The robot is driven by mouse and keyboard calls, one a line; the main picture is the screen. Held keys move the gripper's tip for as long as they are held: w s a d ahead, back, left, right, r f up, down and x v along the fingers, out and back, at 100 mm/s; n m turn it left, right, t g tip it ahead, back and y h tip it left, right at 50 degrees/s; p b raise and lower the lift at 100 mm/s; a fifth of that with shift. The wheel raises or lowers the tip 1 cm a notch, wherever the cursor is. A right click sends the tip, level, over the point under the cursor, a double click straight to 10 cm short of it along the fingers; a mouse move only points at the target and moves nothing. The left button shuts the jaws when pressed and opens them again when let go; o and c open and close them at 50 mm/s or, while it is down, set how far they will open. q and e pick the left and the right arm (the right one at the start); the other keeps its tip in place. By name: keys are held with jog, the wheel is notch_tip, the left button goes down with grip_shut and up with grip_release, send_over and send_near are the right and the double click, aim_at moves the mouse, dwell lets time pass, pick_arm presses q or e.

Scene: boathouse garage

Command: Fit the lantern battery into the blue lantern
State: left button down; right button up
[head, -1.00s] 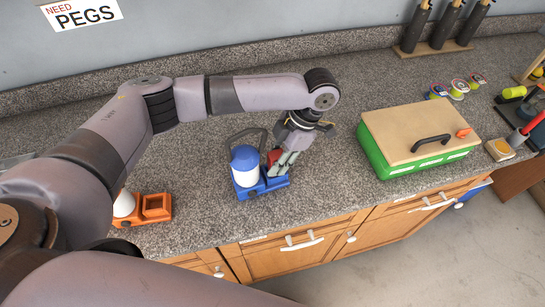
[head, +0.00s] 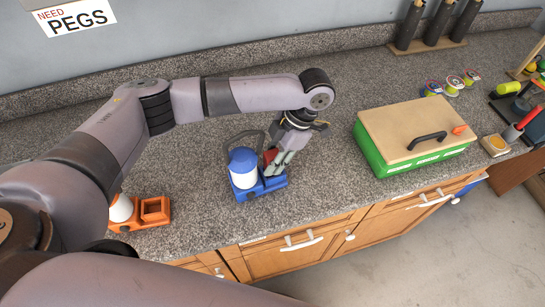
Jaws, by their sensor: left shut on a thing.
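The blue lantern (head: 243,169) stands upright on the granite worktop, with a white body, a blue cap and a blue base that reaches out to the right. My left gripper (head: 276,164) points down over the right part of that base. It is shut on a small red thing, the lantern battery (head: 270,156), mostly hidden by the fingers. The battery is at the base's open box; I cannot tell how deep it sits. My right gripper is not in view.
An orange lantern (head: 154,210) with an empty square box stands to the left, partly behind my arm. A green box with a wooden lid (head: 400,120) stands to the right. Spools (head: 452,84) and dark bottles (head: 440,30) are farther back. Worktop between lantern and green box is clear.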

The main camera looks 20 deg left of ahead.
pick_arm(q)
jog(key=shift+f+b, duration=0.3)
jog(key=shift+f, duration=0.5)
jog(key=shift+s+f, duration=0.1)
jog(key=shift+f, duration=0.25)
jog(key=shift+s+f+b, duration=0.3)
jog(key=shift+f, duration=0.15)
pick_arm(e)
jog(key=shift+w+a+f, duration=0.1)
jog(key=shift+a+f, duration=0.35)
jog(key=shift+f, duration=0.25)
pick_arm(q)
jog(key=shift+f, duration=0.1)
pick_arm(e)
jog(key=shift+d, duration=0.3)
pick_arm(q)
jog(key=c, duration=1.5)
grip_release()
jog(key=shift+o, duration=1.3)
jog(key=shift+w+f, duration=0.1)
jog(key=shift+w, duration=0.15)
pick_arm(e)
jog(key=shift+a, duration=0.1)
